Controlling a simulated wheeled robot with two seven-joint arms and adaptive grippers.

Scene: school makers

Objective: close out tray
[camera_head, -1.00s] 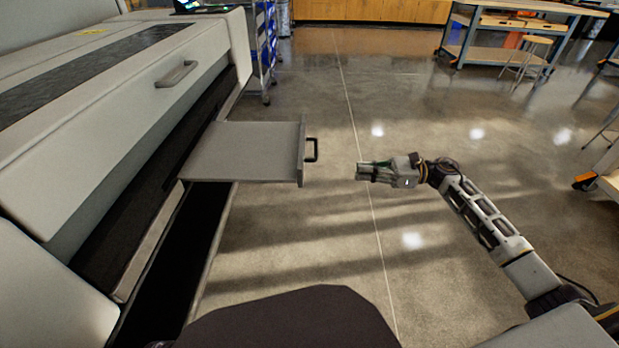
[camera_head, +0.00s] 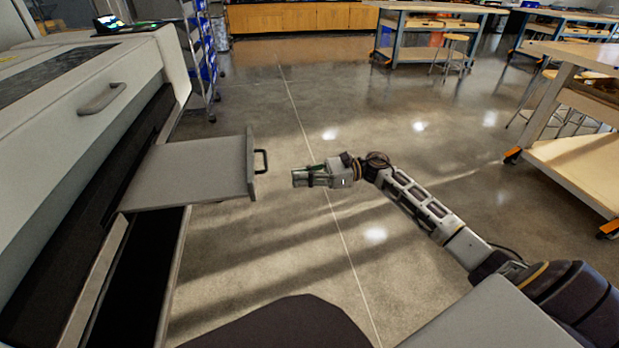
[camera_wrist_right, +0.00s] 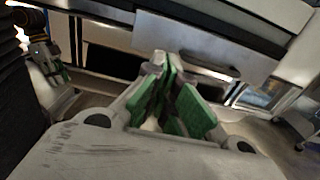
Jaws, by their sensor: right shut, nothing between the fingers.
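The out tray (camera_head: 190,172) is a flat grey tray that sticks out to the right from the slot of a large light-grey machine (camera_head: 85,95). Its upright front panel carries a black handle (camera_head: 262,161). In the right wrist view, a light panel (camera_wrist_right: 190,40) with a dark handle, apparently the tray's front, lies beyond the fingers. My right gripper (camera_head: 294,179) is shut and empty, to the right of the handle and apart from it, pointing left. Its green pads show in the right wrist view (camera_wrist_right: 172,100). What seems to be my left gripper (camera_wrist_right: 48,68) shows small at the left there.
A wheeled rack with blue bins (camera_head: 200,60) stands behind the machine. A wooden workbench (camera_head: 575,150) is at the right, with more benches and a stool (camera_head: 450,55) at the back. The concrete floor (camera_head: 330,250) around the right arm is clear.

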